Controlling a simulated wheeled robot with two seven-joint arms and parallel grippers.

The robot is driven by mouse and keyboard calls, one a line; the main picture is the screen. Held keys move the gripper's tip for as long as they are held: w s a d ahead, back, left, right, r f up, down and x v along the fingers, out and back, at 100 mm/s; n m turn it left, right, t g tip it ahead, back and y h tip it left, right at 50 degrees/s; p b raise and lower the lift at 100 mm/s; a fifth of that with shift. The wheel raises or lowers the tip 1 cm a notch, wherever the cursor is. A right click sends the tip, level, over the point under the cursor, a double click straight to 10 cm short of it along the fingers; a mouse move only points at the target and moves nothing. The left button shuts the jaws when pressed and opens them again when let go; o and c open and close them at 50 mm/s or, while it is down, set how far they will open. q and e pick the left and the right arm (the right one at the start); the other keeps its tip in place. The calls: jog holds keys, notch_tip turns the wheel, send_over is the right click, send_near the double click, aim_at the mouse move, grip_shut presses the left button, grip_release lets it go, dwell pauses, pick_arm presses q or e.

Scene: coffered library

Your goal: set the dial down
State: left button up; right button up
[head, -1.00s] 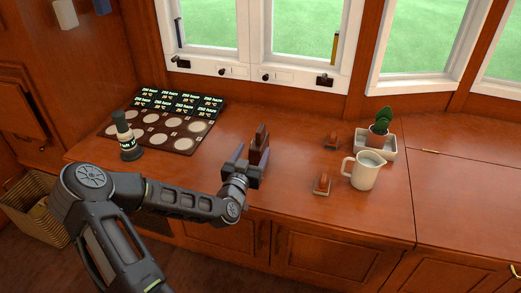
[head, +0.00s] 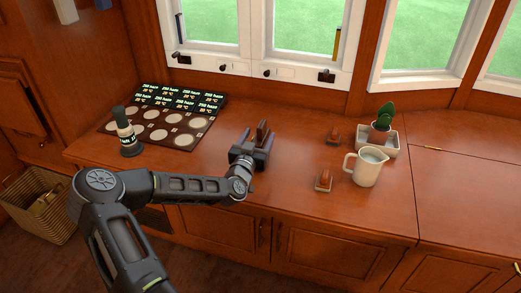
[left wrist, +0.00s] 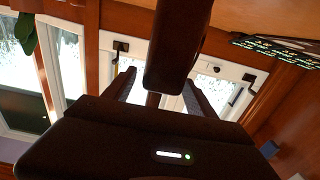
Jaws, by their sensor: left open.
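A dark reddish-brown upright piece, which I take to be the dial (head: 262,131), shows at my left gripper (head: 250,149) over the wooden counter in the head view. In the left wrist view the same dark, rounded piece (left wrist: 178,45) stands out in front, between the open fingers (left wrist: 162,98). The left gripper is open around or just beside it; contact cannot be told. The gripper hides the dial's lower part, so I cannot see how it meets the counter. My right gripper is not in view.
Small brown pieces (head: 324,181) (head: 333,138), a cream jug (head: 366,168) and a potted cactus (head: 381,128) in a tray are on the right. Windows stand behind.

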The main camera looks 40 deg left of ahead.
pick_arm(q)
jog(key=shift+x, duration=0.95)
grip_shut()
dwell(0.3)
jog(key=shift+r, duration=0.1)
